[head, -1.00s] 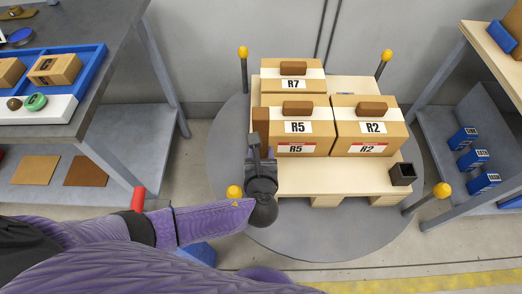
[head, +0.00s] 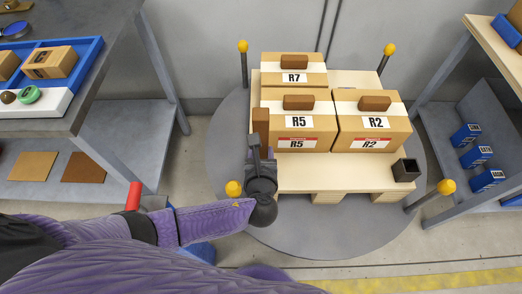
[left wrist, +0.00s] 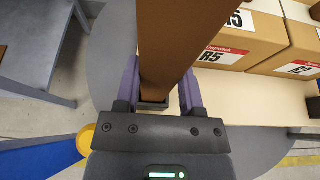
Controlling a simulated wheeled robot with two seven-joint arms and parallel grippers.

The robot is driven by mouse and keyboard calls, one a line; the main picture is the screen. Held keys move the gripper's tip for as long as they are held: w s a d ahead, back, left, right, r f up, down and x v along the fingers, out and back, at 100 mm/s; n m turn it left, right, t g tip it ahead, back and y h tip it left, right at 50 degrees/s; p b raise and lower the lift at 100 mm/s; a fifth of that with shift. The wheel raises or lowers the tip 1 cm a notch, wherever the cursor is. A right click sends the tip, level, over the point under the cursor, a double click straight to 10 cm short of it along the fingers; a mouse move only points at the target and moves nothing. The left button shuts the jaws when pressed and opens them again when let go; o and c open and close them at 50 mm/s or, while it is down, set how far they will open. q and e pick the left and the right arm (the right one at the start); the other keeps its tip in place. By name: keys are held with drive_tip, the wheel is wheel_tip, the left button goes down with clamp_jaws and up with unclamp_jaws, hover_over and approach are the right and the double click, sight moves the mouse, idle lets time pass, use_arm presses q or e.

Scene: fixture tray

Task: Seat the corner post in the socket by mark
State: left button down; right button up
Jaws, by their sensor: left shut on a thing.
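The corner post is a brown square bar (head: 261,124), upright at the left front corner of the pallet (head: 330,176). It also shows large in the left wrist view (left wrist: 168,40). My left gripper (head: 261,160) is shut on it, with a finger on each side in the left wrist view (left wrist: 160,92). A dark square socket rim (left wrist: 153,102) shows around the post's lower end there; how deep the post sits, I cannot tell. Another black socket (head: 406,171) stands empty at the right front corner. I see no mark by either socket. My right gripper is out of view.
Cartons R7 (head: 293,77), R5 (head: 318,130) and R2 (head: 373,130) stand on the pallet, close to the post. Yellow-topped stakes (head: 243,47) surround it, one (head: 234,188) close to my left gripper. The pallet's front strip is clear.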

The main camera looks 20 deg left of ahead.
use_arm(q)
drive_tip(key=shift+f, duration=0.25)
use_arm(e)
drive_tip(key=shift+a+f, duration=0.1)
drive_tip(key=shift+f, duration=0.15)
